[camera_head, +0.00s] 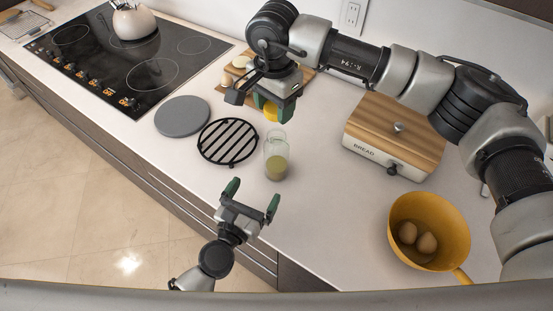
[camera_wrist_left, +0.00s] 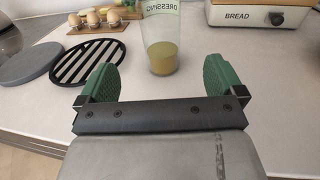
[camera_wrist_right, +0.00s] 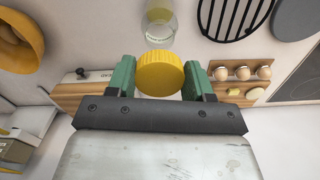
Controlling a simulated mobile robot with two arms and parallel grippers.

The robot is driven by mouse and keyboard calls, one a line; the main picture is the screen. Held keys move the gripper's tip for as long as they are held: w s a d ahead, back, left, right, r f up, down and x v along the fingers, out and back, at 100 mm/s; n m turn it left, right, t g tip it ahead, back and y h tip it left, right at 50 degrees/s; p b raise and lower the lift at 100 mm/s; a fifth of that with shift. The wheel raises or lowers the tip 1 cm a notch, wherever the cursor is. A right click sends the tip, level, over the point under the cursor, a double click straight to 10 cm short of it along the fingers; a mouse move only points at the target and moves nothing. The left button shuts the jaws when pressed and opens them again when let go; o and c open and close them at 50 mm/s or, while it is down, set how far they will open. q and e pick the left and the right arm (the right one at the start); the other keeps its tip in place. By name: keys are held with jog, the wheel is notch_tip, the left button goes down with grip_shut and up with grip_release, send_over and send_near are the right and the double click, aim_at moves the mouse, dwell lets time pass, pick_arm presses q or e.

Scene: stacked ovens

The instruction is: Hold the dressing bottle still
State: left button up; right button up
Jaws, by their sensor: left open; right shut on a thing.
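The dressing bottle (camera_head: 276,160) stands upright on the counter, clear with greenish-yellow liquid at the bottom. In the left wrist view the bottle (camera_wrist_left: 162,45) is ahead of and between my left fingertips, lettered DRESSING, its top cut off. My left gripper (camera_head: 250,190) is open and empty, apart from the bottle, on its near side. My right gripper (camera_head: 274,105) is shut on a yellow cap (camera_wrist_right: 160,75), just above the bottle (camera_wrist_right: 158,25). Whether the cap touches the bottle's mouth I cannot tell.
A black striped trivet (camera_head: 229,141) lies close left of the bottle, with a grey round mat (camera_head: 182,116) beyond. A wooden egg board (camera_head: 233,80) is behind. A bread box (camera_head: 394,138) and a yellow pan (camera_head: 430,230) with brown eggs stand right. A cooktop (camera_head: 85,60) is far left.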

aim_at(271, 165)
pick_arm(q)
jog(key=x, duration=1.2)
jog(key=c, duration=1.3)
jog(key=shift+c, duration=0.3)
pick_arm(e)
jog(key=shift+f, duration=2.5)
